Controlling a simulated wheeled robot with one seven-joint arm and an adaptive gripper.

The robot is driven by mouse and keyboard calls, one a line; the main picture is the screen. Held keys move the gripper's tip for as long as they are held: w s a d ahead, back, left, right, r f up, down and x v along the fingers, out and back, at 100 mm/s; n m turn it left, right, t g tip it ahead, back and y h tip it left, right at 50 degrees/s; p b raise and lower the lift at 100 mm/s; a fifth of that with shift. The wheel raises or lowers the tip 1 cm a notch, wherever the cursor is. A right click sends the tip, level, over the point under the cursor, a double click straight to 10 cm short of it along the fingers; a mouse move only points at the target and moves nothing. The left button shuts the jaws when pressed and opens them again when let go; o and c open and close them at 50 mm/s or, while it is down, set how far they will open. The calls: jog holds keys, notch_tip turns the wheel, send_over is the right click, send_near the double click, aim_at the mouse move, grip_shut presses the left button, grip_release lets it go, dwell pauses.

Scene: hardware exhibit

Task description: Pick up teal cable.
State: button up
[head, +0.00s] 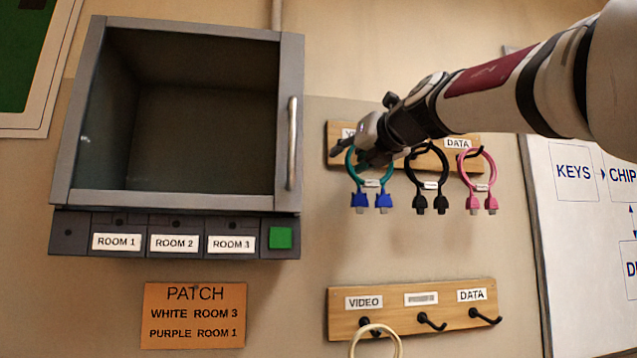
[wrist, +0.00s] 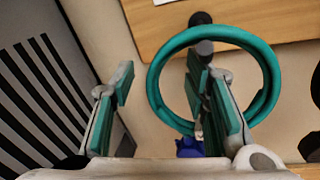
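The teal cable (head: 350,168) is a loop with a white tag and two blue connectors. It hangs at the left end of the upper wooden rack, under a label mostly hidden by my gripper. In the wrist view its ring (wrist: 273,78) hangs around a dark hook (wrist: 203,30). My gripper (wrist: 160,88) is open at the loop. The right finger overlaps the ring's opening and the left finger is outside, to its left. The ring's left side shows between them. I cannot tell whether a finger touches it. In the head view my gripper (head: 368,150) covers part of the loop.
A black cable (head: 411,165) and a pink cable (head: 492,168) hang close to the right on the same rack (head: 335,150). A lower rack (head: 400,297) holds a white loop (head: 358,338). An open-fronted cabinet (head: 292,60) is left, above a patch sign (head: 194,315).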

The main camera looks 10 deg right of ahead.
grip_shut()
